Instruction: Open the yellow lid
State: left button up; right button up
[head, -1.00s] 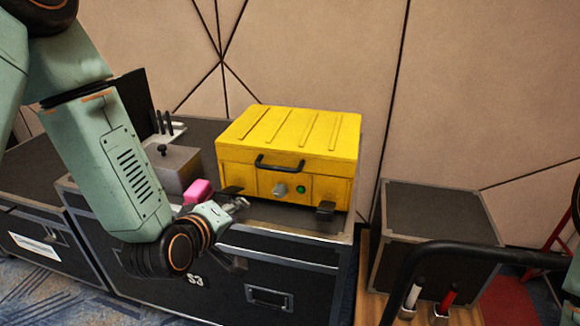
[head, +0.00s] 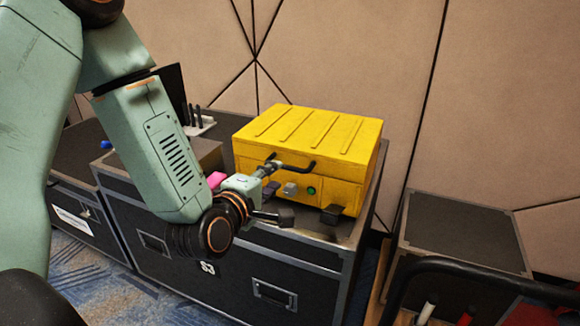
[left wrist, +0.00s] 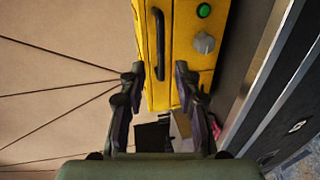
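The yellow lid (head: 310,128) is shut on top of a yellow box (head: 340,192) that stands on a black case. A black bar handle (head: 298,168) sticks out of the front; it also shows in the left wrist view (left wrist: 159,40). Below it are a grey knob (head: 290,189) and a green button (head: 311,190). My left gripper (head: 270,166) is at the handle's left end. In the left wrist view its fingers (left wrist: 159,70) are apart, with the handle's near end between them; I cannot tell if they touch it. My right gripper is out of view.
The black case (head: 215,262) carries a pink block (head: 216,180) and a grey box (head: 203,152) left of the yellow box. Another dark case (head: 460,228) stands lower at the right. A black tube (head: 470,268) crosses the lower right. The wall (head: 330,50) is close behind.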

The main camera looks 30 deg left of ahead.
aim_at(284, 168)
pick_arm(q)
jog(key=x, duration=0.2)
jog(key=b+x, duration=0.1)
jog(key=x, duration=0.4)
jog(key=shift+w+a+f, duration=0.2)
jog(key=shift+w+a, duration=0.1)
jog(key=shift+w, duration=0.05)
jog(key=shift+d, duration=0.1)
grip_shut()
dwell(0.4)
